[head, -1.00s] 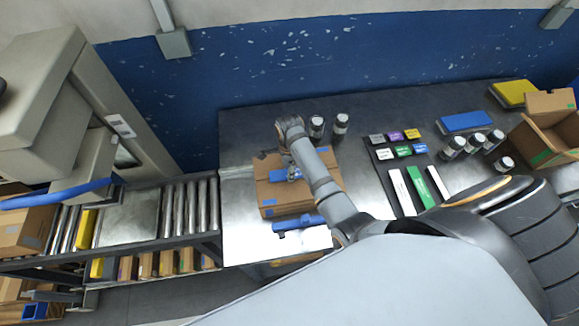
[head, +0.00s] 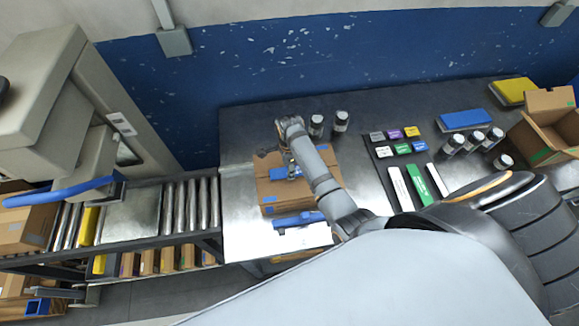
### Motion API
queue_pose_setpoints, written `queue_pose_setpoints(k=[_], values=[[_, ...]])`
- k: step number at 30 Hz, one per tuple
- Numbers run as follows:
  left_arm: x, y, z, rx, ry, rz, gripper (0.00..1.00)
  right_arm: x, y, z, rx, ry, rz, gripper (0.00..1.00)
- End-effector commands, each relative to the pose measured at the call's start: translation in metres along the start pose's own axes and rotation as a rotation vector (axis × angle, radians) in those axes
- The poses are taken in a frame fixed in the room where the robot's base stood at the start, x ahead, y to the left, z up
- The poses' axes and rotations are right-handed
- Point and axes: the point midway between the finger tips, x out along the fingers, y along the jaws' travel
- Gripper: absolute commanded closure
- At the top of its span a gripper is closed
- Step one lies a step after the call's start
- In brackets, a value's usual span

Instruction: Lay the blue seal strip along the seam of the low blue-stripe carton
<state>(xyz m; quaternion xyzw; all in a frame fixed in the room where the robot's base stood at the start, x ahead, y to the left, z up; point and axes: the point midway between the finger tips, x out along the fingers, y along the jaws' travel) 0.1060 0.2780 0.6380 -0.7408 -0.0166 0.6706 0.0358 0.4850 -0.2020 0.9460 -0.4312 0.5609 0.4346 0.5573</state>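The low brown carton (head: 327,183) lies on the bright metal part of the bench, with small blue marks on its near side. My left arm reaches over it, and my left gripper (head: 282,158) is over its far left part, largely hidden by my wrist. A short blue piece (head: 286,172) shows on or just above the carton top beside the gripper. I cannot tell whether it is the seal strip or whether it is held. A longer blue piece (head: 300,219) lies at the carton's near edge. My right gripper is out of view; only its upper arm shows.
Two jars (head: 340,122) stand behind the carton. A dark mat (head: 385,172) to the right holds small coloured blocks, white strips and a green strip (head: 418,185). A roller conveyor (head: 190,207) lies left. More jars and an open box (head: 550,130) are at right.

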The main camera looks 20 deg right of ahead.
Motion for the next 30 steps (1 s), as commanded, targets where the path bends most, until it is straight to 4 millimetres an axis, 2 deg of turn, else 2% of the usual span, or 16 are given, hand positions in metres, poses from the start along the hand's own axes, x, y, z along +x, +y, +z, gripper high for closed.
queue_pose_setpoints(k=[22, 23, 24, 28, 30], values=[[-0.0043, -0.0008, -0.0005, 0.0, 0.0, -0.001, 1.0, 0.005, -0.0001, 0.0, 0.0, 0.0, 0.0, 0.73], [-0.0043, -0.0008, -0.0006, 0.0, 0.001, -0.001, 1.0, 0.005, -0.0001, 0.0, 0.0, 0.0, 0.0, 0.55], [-0.0043, -0.0009, -0.0006, 0.0, 0.001, -0.001, 1.0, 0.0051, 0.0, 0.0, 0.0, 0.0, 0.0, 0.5], [-0.0043, -0.0012, -0.0007, 0.001, 0.001, -0.001, 1.0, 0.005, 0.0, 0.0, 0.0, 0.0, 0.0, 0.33], [-0.0043, -0.0013, -0.0007, 0.0, 0.001, -0.001, 1.0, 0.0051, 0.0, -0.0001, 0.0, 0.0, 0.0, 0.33]])
